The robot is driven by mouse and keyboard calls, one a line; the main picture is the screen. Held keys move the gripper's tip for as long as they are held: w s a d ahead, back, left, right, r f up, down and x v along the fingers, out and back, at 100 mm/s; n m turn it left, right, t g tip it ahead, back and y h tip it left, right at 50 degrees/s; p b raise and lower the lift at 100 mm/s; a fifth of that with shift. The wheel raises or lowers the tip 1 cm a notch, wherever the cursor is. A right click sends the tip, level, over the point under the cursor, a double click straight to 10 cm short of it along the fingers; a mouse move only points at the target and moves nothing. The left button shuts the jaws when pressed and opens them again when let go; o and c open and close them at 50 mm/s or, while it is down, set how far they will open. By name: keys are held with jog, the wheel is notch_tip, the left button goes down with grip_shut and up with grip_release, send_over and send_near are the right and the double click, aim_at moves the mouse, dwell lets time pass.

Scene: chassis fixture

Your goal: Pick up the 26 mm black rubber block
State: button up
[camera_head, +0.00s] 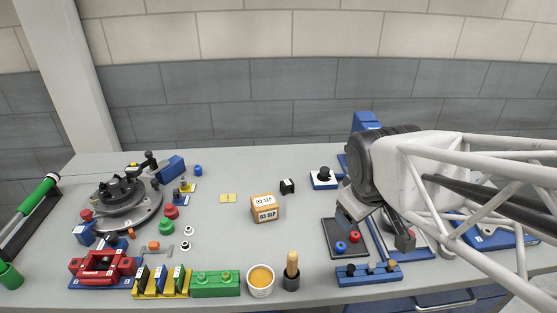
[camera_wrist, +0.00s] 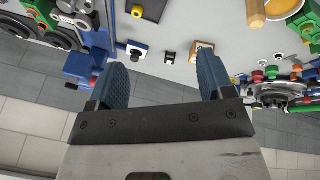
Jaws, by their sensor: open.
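The black block (camera_head: 288,186), a small dark cube with a white label, sits on the grey table right of the centre, behind and to the right of the labelled cardboard box (camera_head: 265,208). In the wrist view the black block (camera_wrist: 169,58) shows small between my fingers, at a distance. My gripper (camera_head: 377,227) is open and empty, to the right of the block and nearer the front, above the dark tray area. In the wrist view my gripper (camera_wrist: 161,60) shows two blue-grey fingers spread wide. Nothing touches the block.
A blue-based fixture with a black knob (camera_head: 323,178) stands right of the block. A dark tray (camera_head: 335,228) with red and blue knobs lies below my gripper. A yellow tag (camera_head: 228,198) lies left of the box. The table behind the block is clear.

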jog(key=w+f+n+t, duration=0.3)
jog(key=w+n, duration=0.6)
jog(key=w, duration=0.1)
jog(key=n+t+y, duration=0.4)
jog(key=n+t, duration=0.1)
jog(key=n, duration=1.8)
send_near(287, 181)
jog(key=shift+w+f, duration=0.3)
jog(key=shift+w, duration=0.65)
jog(key=shift+w+a+f+n+y, duration=0.2)
jog(key=shift+f+n+y, duration=0.15)
jog(key=shift+n, duration=0.35)
jog(key=shift+x, duration=1.25)
jog(key=shift+w+f, duration=0.1)
jog(key=shift+w, duration=0.05)
jog(key=shift+x, duration=2.45)
